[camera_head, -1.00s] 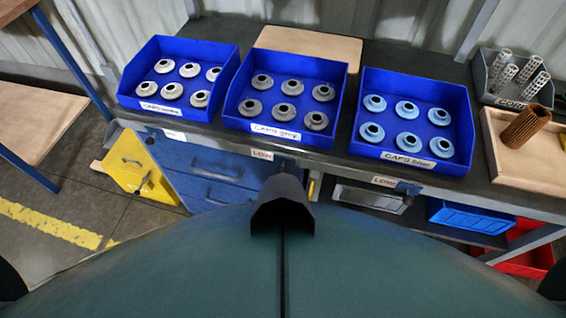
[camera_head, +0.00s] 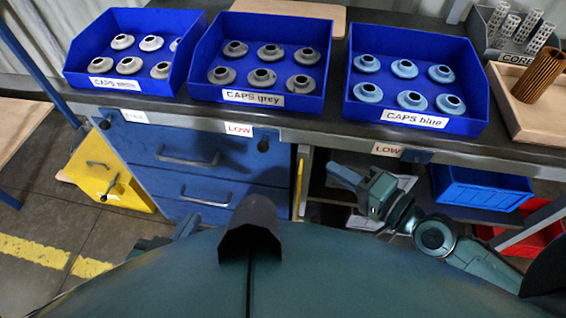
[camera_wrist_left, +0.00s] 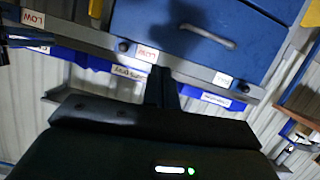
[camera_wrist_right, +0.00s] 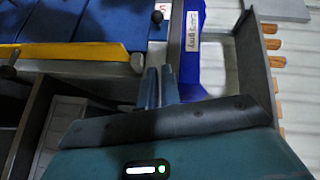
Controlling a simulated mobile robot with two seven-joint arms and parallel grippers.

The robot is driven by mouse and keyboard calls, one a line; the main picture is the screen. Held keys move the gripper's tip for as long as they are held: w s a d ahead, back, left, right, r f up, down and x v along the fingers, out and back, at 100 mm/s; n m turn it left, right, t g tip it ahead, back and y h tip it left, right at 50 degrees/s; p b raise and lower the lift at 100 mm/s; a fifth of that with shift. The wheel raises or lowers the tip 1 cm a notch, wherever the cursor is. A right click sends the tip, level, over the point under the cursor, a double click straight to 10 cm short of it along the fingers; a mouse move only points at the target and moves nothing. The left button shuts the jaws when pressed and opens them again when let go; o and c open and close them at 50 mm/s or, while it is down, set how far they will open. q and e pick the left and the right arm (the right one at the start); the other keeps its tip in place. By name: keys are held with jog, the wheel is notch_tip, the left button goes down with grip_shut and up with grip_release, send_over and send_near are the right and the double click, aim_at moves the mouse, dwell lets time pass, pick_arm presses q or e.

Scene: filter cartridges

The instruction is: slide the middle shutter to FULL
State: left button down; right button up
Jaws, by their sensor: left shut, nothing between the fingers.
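The shutters run along the bench's front edge. The middle one shows a red LOW label (camera_head: 239,130) and a dark knob (camera_head: 263,146), below the grey caps bin. Its label also shows in the left wrist view (camera_wrist_left: 145,53), with a dark knob (camera_wrist_left: 123,46) beside it. My left gripper (camera_wrist_left: 162,75) is shut and empty, its tips pointing toward the bench edge near that label. In the head view only a small part of my left arm shows, low left of centre. My right gripper (camera_wrist_right: 158,70) is empty, a narrow gap between its fingers, below the bench front right of the middle knob.
Three blue bins, for white (camera_head: 75,70), grey (camera_head: 200,88) and blue caps (camera_head: 470,120), stand on the bench. Another LOW label (camera_head: 387,149) and knob (camera_head: 410,156) are at the right. Blue drawers (camera_head: 190,155) and a yellow door (camera_head: 98,168) are below.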

jog(key=shift+w+d+m, duration=0.1)
jog(key=shift+w+m, duration=0.05)
jog(key=shift+m, duration=0.25)
grip_shut()
jog(key=p, duration=0.2)
send_near(267, 140)
jog(key=w, duration=0.1)
jog(key=w+d, duration=0.1)
jog(key=w, duration=0.1)
jog(key=shift+r, duration=0.1)
pick_arm(q)
jog(key=shift+w+d+f+g, duration=0.25)
jog(key=shift+d+f+g, duration=0.1)
jog(key=shift+d+g, duration=0.15)
pick_arm(e)
jog(key=shift+w+a+f, duration=0.1)
jog(key=shift+a+f, duration=0.1)
jog(key=shift+a, duration=0.5)
jog(key=shift+w+a+f, duration=0.1)
jog(key=shift+a+f, duration=0.05)
jog(key=shift+a, duration=0.55)
jog(key=shift+w+a+f, duration=0.15)
jog(key=shift+a+f, duration=0.05)
jog(key=shift+a, duration=0.45)
